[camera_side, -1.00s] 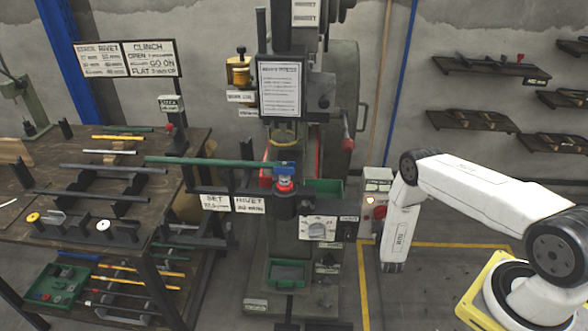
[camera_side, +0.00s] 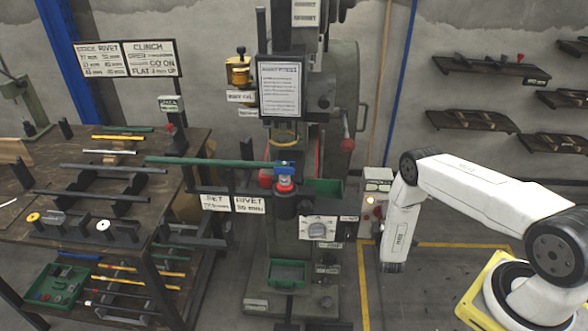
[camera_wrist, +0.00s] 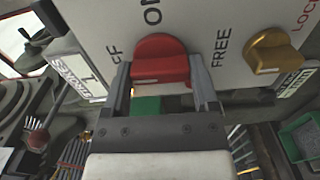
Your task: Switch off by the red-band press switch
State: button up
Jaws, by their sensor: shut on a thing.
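A red switch knob (camera_wrist: 160,60) sits on a white panel (camera_wrist: 215,15) in the wrist view, with partly hidden lettering beside it that seems to read OFF and ON. My gripper (camera_wrist: 158,78) is shut on the red knob, one finger on each side of it. In the side view the switch box (camera_side: 378,181) stands right of the press, and its red knob (camera_side: 374,213) is partly covered by my arm. My gripper's fingers cannot be made out in the side view. A small pale light (camera_side: 370,201) shows on the box.
A brass knob (camera_wrist: 273,52) sits right of the red one, near FREE and LOCK lettering. The tall press (camera_side: 283,140) stands left of the box. A work table (camera_side: 60,185) with rods is at the left. Wall shelves (camera_side: 480,62) hang at the right. A yellow line (camera_side: 450,244) marks the floor.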

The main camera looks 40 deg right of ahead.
dwell(0.3)
jog(key=o, duration=1.1)
jog(key=v, duration=0.8)
jog(key=shift+d, duration=0.1)
